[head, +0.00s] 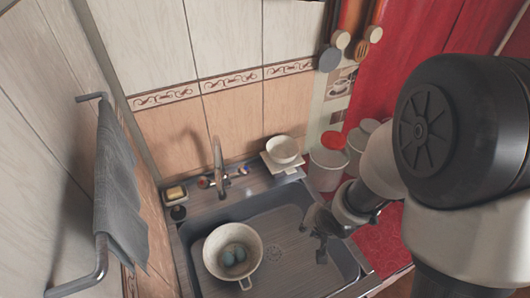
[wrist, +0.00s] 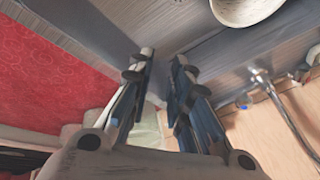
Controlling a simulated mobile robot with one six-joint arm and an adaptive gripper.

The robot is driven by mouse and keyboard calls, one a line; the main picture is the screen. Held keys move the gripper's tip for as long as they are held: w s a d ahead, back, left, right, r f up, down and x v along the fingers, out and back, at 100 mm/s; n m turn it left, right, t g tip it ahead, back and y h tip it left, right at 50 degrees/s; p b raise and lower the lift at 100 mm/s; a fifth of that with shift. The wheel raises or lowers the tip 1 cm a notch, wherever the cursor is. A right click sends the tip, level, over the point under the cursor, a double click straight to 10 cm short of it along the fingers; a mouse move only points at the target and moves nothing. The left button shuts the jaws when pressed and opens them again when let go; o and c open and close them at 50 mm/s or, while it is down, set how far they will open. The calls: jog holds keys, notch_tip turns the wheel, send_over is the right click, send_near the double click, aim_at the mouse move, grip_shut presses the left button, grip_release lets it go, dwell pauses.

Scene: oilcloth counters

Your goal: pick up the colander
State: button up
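The colander (head: 213,262) is a pale, round bowl with a short handle at its front edge. Part of a pale round rim, which looks like the colander (wrist: 245,12), shows at the top of the wrist view. My gripper (head: 321,246) is over the right side of the sink, to the right of the colander and apart from it. In the wrist view my gripper (wrist: 163,58) has its fingers apart with nothing between them.
The grey sink (head: 285,240) has free room between the colander and my gripper. A tap (head: 218,160) stands behind it. A white bowl (head: 283,148) and white canisters (head: 326,168) are at the back right. A grey towel (head: 120,190) hangs at left.

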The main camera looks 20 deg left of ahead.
jog(key=s+a+f+m+g+y, duration=0.1)
jog(key=s+a+f+g+y, duration=0.2)
jog(key=s+a+f, duration=0.65)
jog(key=b, duration=0.4)
send_near(253, 265)
jog(key=x, duration=0.4)
jog(key=shift+s+d+f, duration=0.1)
jog(key=shift+d+f, duration=0.05)
jog(key=shift+f, duration=0.35)
jog(key=shift+b+x, duration=1.35)
jog(key=shift+x, duration=1.8)
jog(key=shift+r, duration=0.2)
jog(key=shift+c, duration=0.4)
grip_shut()
